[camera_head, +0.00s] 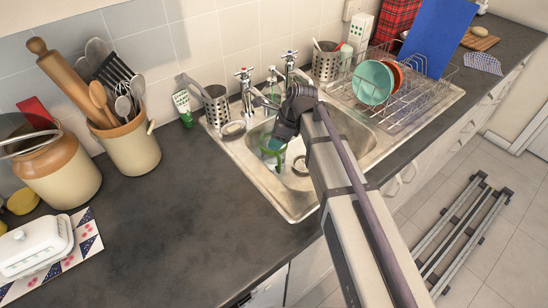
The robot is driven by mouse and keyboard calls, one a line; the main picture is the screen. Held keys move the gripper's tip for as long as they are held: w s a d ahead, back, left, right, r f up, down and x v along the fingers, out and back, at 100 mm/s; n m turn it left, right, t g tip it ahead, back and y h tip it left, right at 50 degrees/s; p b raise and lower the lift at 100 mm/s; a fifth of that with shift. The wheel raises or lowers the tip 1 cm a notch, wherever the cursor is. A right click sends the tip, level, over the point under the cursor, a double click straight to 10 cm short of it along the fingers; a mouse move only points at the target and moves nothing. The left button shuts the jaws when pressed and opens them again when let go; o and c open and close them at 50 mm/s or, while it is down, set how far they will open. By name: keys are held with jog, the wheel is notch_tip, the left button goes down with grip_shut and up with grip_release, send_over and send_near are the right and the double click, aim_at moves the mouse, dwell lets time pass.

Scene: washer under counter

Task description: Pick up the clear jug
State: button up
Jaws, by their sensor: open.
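My gripper (284,128) is over the left part of the sink, at the end of my arm, which reaches in from the lower right. Its fingers point down into the basin and are seen mostly from behind. I see nothing held in the gripper.
Taps (246,88) stand behind the sink. A wire dish rack (415,95) with a teal plate (373,82) and a blue board (437,38) is right. A utensil crock (127,146) and a brown-topped jar (60,172) stand left.

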aim_at(267, 153)
jog(key=b+x, duration=0.3)
jog(key=x, duration=0.2)
jog(key=shift+b, duration=0.35)
jog(key=shift+r, duration=0.25)
jog(key=shift+s, duration=0.1)
grip_shut()
